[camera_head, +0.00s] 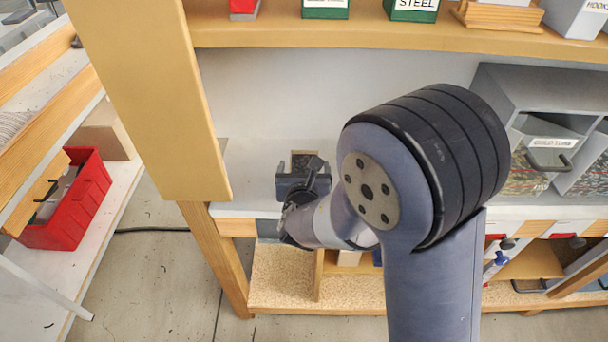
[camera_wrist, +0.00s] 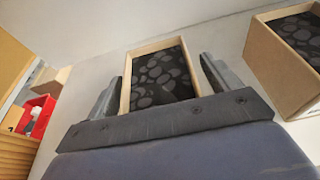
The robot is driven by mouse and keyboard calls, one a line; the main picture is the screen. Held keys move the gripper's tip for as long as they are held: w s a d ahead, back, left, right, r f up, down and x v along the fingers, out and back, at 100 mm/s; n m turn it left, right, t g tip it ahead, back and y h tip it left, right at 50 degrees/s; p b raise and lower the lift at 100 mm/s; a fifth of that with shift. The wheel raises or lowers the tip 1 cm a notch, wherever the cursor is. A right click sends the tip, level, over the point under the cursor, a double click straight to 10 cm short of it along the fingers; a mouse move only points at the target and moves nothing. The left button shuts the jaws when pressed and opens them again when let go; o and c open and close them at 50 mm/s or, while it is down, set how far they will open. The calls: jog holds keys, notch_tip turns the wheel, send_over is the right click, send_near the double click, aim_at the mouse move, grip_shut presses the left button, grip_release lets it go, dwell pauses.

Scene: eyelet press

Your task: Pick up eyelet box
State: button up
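The eyelet box is a small open wooden-rimmed box (camera_wrist: 126,86) holding dark round pieces. In the wrist view it lies between the two fingers of my gripper (camera_wrist: 163,84), one finger on each side. The fingers are spread; a narrow gap shows at the right finger, and I cannot tell whether the left one touches. In the head view the box's dark top (camera_head: 303,160) shows just beyond my gripper (camera_head: 303,178), on the pale bench top. The box's near end is hidden by the gripper body.
A second brown box (camera_wrist: 277,76) with similar dark contents stands close to the right in the wrist view. A wooden upright (camera_head: 150,90) rises left of my gripper. A shelf (camera_head: 350,33) runs above. A red bin (camera_head: 75,205) sits far left; grey bins (camera_head: 545,140) stand right.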

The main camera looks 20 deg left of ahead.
jog(key=c, duration=1)
notch_tip(320, 180, up, 14)
jog(key=p, duration=0.5)
jog(key=shift+f, duration=0.15)
